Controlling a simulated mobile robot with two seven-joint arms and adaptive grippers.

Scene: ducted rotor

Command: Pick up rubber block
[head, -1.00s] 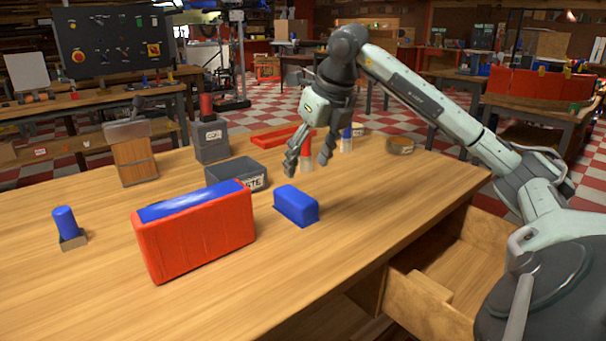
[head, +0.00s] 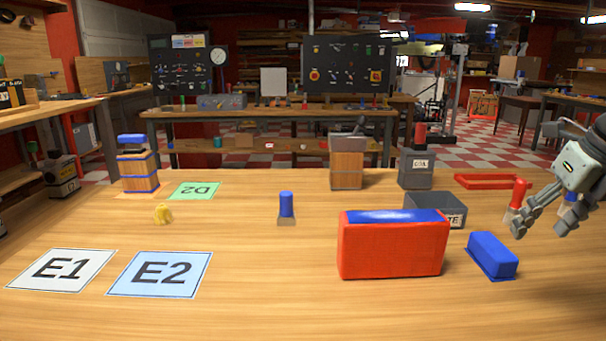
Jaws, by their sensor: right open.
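A plain blue block (head: 492,256) lies on the wooden table at the right. Left of it stands a larger red block (head: 394,248) with a blue top. I cannot tell from looks alone which one is rubber. My right gripper (head: 539,229) is open and empty, fingers pointing down, above and behind the blue block to its right. It is apart from both blocks. My left gripper is not in view.
A grey bin (head: 432,208) stands behind the red block. A red-topped cylinder (head: 518,196) stands close beside my right gripper. A small blue cylinder (head: 286,206) stands mid-table. Cards E1 (head: 62,270) and E2 (head: 161,274) lie left; the front middle is clear.

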